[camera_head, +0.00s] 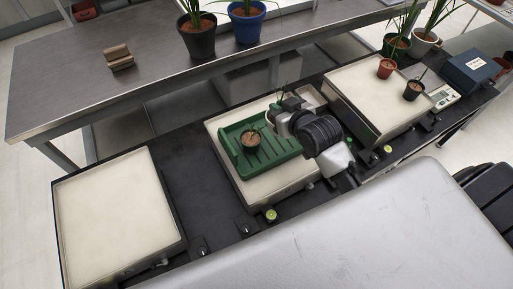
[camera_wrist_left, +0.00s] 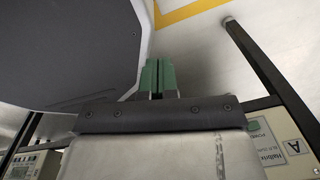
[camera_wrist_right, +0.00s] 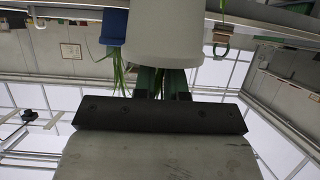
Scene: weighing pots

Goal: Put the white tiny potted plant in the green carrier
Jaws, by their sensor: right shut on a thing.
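The white tiny potted plant (camera_wrist_right: 165,32) fills the top middle of the right wrist view, with green leaves around it. My right gripper (camera_wrist_right: 163,82) is shut on its pot. In the head view my right gripper (camera_head: 282,112) is over the right end of the green carrier (camera_head: 229,146) and mostly hides the white pot. Whether the pot touches the carrier cannot be told. The carrier lies on the middle scale and holds a small potted plant (camera_head: 250,139) at its left. My left gripper (camera_wrist_left: 157,76) is shut and empty, outside the head view.
The left scale (camera_head: 115,215) is bare. The right scale (camera_head: 360,95) bears a small red pot (camera_head: 386,68) and a dark pot (camera_head: 412,91). Larger plants in a black pot (camera_head: 197,40) and a blue pot (camera_head: 246,25) stand on the metal table (camera_head: 60,75) behind.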

